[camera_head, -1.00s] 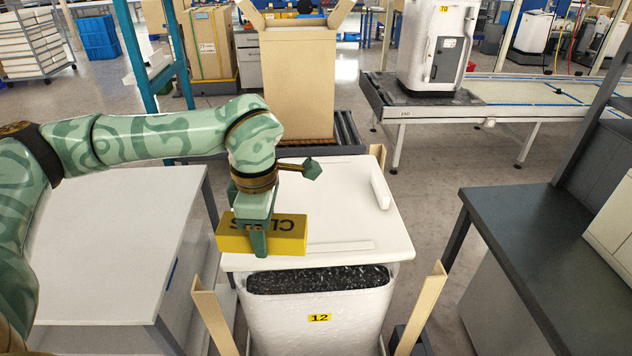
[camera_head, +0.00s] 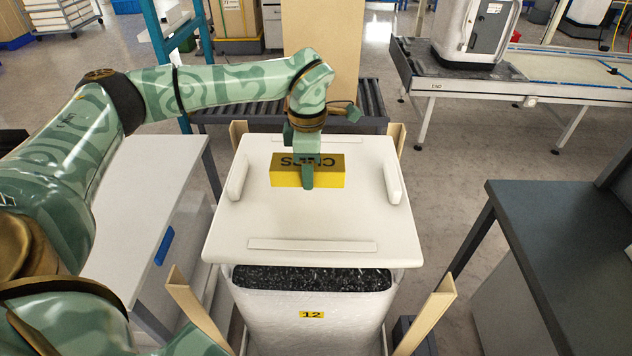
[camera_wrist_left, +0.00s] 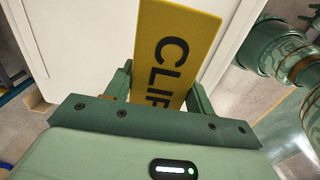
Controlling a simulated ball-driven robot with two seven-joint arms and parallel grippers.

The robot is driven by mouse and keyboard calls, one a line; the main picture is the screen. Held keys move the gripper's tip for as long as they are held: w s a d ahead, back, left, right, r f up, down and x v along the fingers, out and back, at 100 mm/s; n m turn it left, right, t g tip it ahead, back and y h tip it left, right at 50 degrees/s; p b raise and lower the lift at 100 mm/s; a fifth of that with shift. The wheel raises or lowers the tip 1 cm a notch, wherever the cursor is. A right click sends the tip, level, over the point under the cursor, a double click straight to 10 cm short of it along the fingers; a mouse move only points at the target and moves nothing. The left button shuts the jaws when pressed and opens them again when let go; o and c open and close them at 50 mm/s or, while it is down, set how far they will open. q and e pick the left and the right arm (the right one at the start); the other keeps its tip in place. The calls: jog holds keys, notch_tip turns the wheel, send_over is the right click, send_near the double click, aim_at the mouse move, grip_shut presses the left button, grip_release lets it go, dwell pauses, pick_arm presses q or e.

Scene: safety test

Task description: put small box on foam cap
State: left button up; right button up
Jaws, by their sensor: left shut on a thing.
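The small box is a yellow carton (camera_head: 334,172) with dark lettering. My left gripper (camera_head: 306,176) is shut on it, one finger on its near face. The foam cap (camera_head: 345,222) is a white slab with raised ridges along its edges, lying on a wrapped white unit marked 12 (camera_head: 312,300). The box is over the middle of the cap; whether it touches the cap I cannot tell. In the left wrist view the box (camera_wrist_left: 175,45) sits between both fingers, with the white cap (camera_wrist_left: 80,40) behind it. My right gripper is not in view.
Tan corner posts (camera_head: 190,310) stand around the unit. A white table (camera_head: 150,215) is at the left and a dark-topped bench (camera_head: 560,230) at the right. A tall carton (camera_head: 322,40) and a roller conveyor (camera_head: 250,113) are behind. The cap's front half is clear.

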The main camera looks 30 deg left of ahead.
pick_arm(q)
jog(key=b, duration=0.1)
send_over(314, 192)
notch_tip(314, 192, down, 4)
jog(key=shift+s+d+f, duration=0.15)
jog(key=shift+f, duration=0.05)
jog(key=f, duration=0.1)
jog(key=f+b, duration=0.1)
jog(key=f, duration=0.1)
jog(key=shift+w+f, duration=0.2)
jog(key=shift+f, duration=0.05)
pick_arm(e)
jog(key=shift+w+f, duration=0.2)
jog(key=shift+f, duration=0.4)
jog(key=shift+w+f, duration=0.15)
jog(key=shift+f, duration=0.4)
pick_arm(q)
jog(key=shift+r, duration=0.1)
jog(key=o, duration=1)
jog(key=shift+o, duration=0.2)
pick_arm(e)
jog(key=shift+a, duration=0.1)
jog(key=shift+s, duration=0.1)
